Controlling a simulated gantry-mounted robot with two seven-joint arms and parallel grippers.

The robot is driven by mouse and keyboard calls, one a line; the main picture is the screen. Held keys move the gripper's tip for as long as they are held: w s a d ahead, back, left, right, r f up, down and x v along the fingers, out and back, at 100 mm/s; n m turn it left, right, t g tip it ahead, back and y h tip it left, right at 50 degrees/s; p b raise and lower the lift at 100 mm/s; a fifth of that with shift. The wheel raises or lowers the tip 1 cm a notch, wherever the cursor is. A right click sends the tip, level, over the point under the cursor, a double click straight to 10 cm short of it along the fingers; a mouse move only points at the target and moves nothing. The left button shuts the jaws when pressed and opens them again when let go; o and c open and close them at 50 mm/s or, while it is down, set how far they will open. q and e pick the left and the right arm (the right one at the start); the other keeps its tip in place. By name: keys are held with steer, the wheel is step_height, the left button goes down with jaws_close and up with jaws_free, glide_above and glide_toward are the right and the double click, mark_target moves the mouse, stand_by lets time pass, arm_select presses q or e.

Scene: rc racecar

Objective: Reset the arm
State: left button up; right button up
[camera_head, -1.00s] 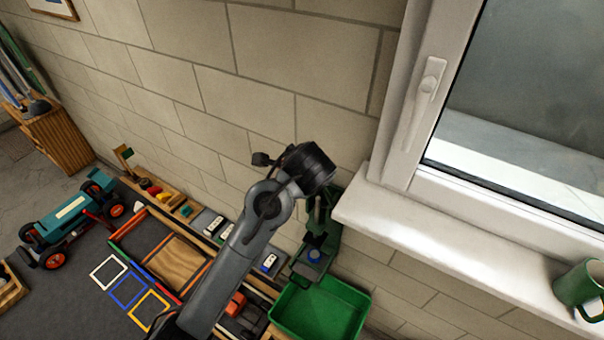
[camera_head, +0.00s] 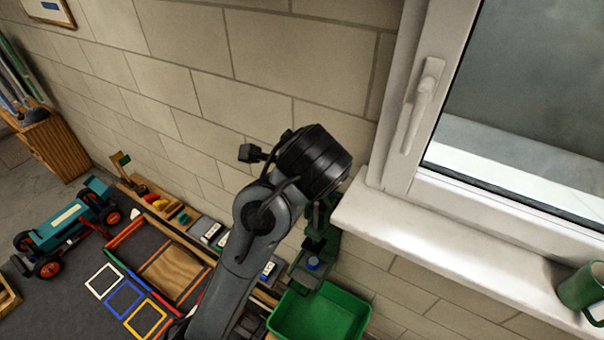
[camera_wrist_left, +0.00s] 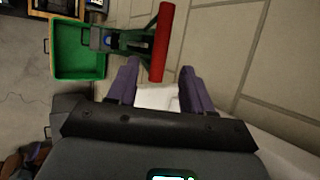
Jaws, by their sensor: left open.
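My left arm rises from the bottom of the head view, its black wrist (camera_head: 315,162) in front of the block wall. Its fingers are hidden there. In the left wrist view the left gripper (camera_wrist_left: 158,72) has its two purple fingers spread apart. A white patch shows between them; I cannot tell what it is. A red bar (camera_wrist_left: 161,42) stands just beyond the fingertips, beside the green press-like device (camera_wrist_left: 133,40). I cannot tell whether the fingers touch it. The device also shows in the head view (camera_head: 308,265). My right gripper is not in view.
A green tray (camera_head: 318,322) lies below the wrist. A white window sill (camera_head: 450,245) juts out at the right, with a green mug (camera_head: 580,288) on it. A teal car (camera_head: 66,228) with red-hubbed wheels, colored square outlines and a tool board lie at lower left.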

arm_select(q)
steer(key=shift+s, duration=0.1)
stand_by(0.4)
steer(key=s+a+f+n+g+h, duration=0.1)
steer(key=s+a+f+n, duration=0.2)
steer(key=f, duration=0.4)
steer(key=s+a+f+n+g, duration=0.1)
steer(key=s+a+f+n, duration=0.2)
steer(key=f, duration=0.5)
steer(key=s+a+f+n+g+h, duration=0.1)
steer(key=s+a+f+n, duration=0.2)
steer(key=f, duration=0.4)
steer(key=s+a+f+n, duration=0.6)
steer(key=s+a, duration=0.1)
steer(key=s, duration=0.3)
steer(key=s+a+f+n+g+y, duration=0.1)
steer(key=s+a+f+n, duration=0.5)
steer(key=s, duration=0.5)
steer(key=shift+a, duration=0.55)
